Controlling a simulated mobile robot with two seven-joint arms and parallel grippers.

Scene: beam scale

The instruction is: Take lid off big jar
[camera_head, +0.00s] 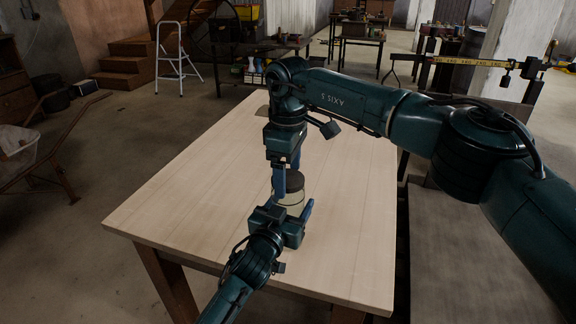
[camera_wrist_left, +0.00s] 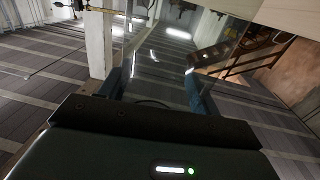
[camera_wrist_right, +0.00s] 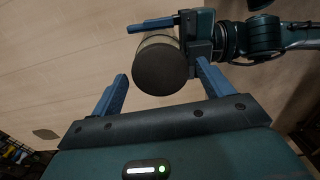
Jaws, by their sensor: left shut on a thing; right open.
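The big jar (camera_head: 291,199) is clear glass with a dark round lid (camera_wrist_right: 160,70) on top. It is upright at the near part of the wooden table. My left gripper (camera_head: 292,206) is shut around the jar's body from the near side; its fingers also show beside the glass in the right wrist view (camera_wrist_right: 164,32). My right gripper (camera_head: 287,172) points down above the jar. Its fingers are open, one on each side of the lid in the right wrist view, with gaps visible there. The lid is partly hidden by the right fingers in the head view.
The table (camera_head: 190,190) is mostly bare, with a flat greyish thing (camera_head: 263,111) at its far edge. A beam scale (camera_head: 465,61) stands at the upper right. A stepladder (camera_head: 172,62) and a wheelbarrow (camera_head: 30,150) stand away on the floor.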

